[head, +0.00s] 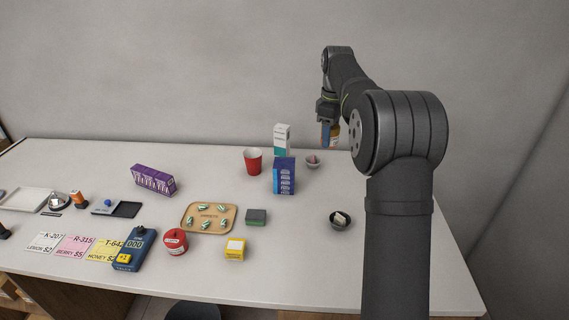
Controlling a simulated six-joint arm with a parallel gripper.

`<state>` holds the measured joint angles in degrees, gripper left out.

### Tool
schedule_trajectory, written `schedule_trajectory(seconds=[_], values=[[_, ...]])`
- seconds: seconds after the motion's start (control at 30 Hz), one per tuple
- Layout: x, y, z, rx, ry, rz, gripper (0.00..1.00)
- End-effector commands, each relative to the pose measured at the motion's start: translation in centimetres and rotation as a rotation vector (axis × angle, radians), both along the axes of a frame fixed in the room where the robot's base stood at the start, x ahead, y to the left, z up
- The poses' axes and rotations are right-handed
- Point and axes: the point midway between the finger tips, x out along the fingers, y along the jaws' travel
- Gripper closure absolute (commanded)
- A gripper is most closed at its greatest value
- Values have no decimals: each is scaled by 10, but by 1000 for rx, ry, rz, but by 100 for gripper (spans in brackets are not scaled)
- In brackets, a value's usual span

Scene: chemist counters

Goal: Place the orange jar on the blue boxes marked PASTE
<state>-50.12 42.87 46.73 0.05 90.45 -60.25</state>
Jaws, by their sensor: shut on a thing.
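My gripper (327,132) is raised over the back right of the counter, to the right of and above the blue boxes. It is shut on the orange jar (336,136), which shows only in part, with a pale label, between the fingers and my arm. The jar appears clear of the counter. The blue boxes (284,177) stand stacked near the back middle; the white lettering on their front is too small to read.
A white and teal carton (282,139) stands just behind the blue boxes, and a red cup (253,161) is at their left. A small bowl (313,162) sits at their right, a dark bowl (340,220) nearer. A wooden tray (185,228) lies in front.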

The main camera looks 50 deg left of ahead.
Motion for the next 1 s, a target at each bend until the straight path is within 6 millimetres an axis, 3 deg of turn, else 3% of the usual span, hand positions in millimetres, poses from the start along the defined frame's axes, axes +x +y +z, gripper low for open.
schedule_trajectory(seconds=[0.27,0.7,1.0], values=[[-15,35,-4,-1,1,43,76],[-57,115,-60,-1,1,41,76],[-64,127,-76,0,0,38,76]])
